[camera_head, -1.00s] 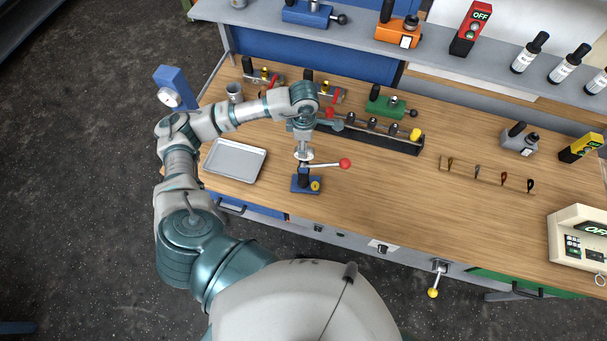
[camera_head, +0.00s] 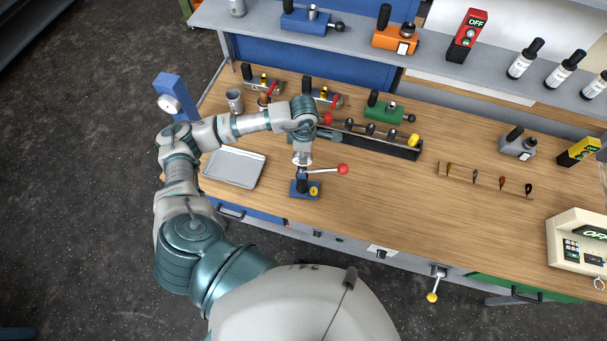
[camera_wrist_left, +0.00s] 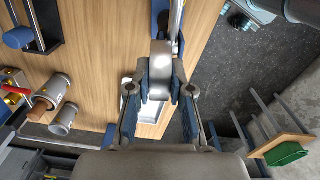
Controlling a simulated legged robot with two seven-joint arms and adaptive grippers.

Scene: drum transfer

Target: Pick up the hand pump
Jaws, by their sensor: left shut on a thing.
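The hand pump has a blue base (camera_head: 306,190) with a yellow spot and a lever ending in a red ball (camera_head: 343,169). It stands upright near the front of the wooden bench, right of the grey tray. My left gripper (camera_head: 302,163) is right above the base, on the pump's upper part. In the left wrist view my gripper's fingers (camera_wrist_left: 160,89) are shut on a pale metal part of the hand pump (camera_wrist_left: 160,62). The base looks to be resting on the bench. My right gripper is not in view.
The grey tray (camera_head: 234,168) lies left of the pump. A black rack (camera_head: 380,141), a green device (camera_head: 384,108) and a metal cup (camera_head: 234,100) stand behind. A blue gauge stand (camera_head: 174,98) is at the far left.

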